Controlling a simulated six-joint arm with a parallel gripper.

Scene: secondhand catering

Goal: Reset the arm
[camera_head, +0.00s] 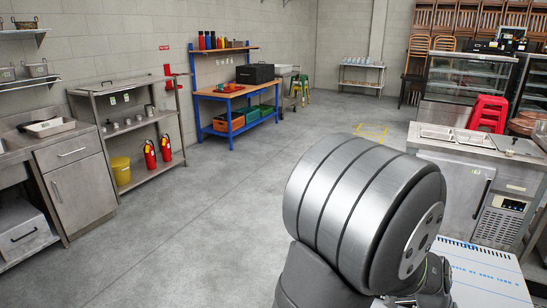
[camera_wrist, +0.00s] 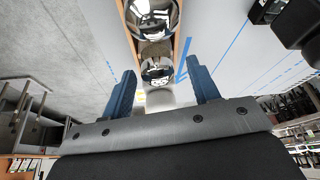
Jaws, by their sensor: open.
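My gripper (camera_wrist: 160,66) shows in the wrist view with its two blue fingers spread wide apart. Nothing is clasped between them. Beyond the fingertips, shiny round metal pieces (camera_wrist: 157,20) sit in a row between wooden strips; I cannot tell exactly what they are or how far off they lie. In the head view my grey arm fills the lower right and hides the gripper.
A white sheet-like surface with blue print (camera_head: 480,275) lies beside my arm, by a steel counter (camera_head: 455,165). Left stand a steel cabinet (camera_head: 75,180), red extinguishers (camera_head: 150,155) and a blue workbench (camera_head: 235,122). The grey floor between is clear.

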